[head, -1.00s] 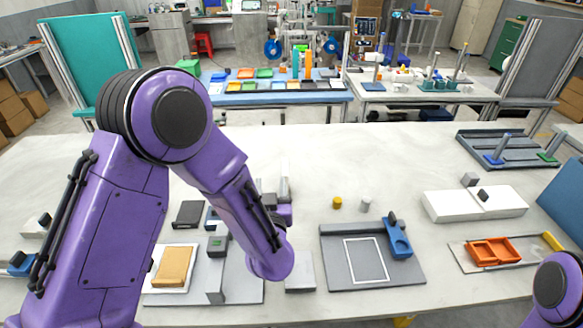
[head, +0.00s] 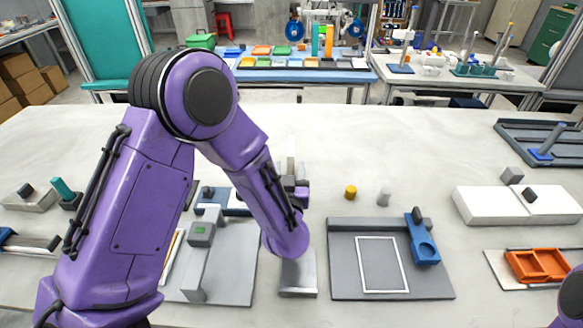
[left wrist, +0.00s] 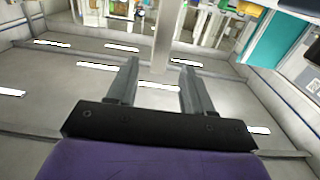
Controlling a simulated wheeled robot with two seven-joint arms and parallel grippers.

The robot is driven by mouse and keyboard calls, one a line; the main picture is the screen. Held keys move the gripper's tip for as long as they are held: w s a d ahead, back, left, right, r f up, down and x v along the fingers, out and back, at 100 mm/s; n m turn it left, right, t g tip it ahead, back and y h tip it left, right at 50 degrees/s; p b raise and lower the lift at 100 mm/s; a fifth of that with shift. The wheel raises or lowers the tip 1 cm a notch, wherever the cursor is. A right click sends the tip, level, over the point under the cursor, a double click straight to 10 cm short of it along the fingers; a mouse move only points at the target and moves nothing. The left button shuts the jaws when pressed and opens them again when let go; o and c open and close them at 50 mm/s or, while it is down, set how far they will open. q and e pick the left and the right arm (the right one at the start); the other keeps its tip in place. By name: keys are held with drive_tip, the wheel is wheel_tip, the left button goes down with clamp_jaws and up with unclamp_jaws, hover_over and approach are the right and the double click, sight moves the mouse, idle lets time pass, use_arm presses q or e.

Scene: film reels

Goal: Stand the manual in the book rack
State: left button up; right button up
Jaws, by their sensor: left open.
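I cannot pick out the manual for certain. A green (head: 315,40) and an orange upright block (head: 328,42) stand on the far blue-topped table, like books on end. Whether they sit in the book rack is too small to tell. My left gripper (head: 291,152) is partly hidden behind my purple forearm and points away over the near table. In the left wrist view its two fingers (left wrist: 159,66) are apart with nothing between them. My right gripper is out of view; only a purple arm part shows at lower right.
The blue-topped table (head: 300,75) stands beyond a floor gap.

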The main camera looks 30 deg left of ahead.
sight(291, 145)
use_arm(q)
drive_tip(key=p+x, duration=0.1)
drive_tip(key=x, duration=0.1)
drive_tip(key=r+x, duration=0.1)
drive_tip(key=x, duration=0.2)
drive_tip(key=p+x, duration=0.1)
drive_tip(key=x, duration=0.2)
drive_tip(key=shift+r+p, duration=0.2)
drive_tip(key=shift+p, duration=0.15)
drive_tip(key=shift+w+a+f, duration=0.15)
drive_tip(key=shift+w+a, duration=0.05)
drive_tip(key=shift+w, duration=0.15)
drive_tip(key=shift+d, duration=0.1)
clamp_jaws()
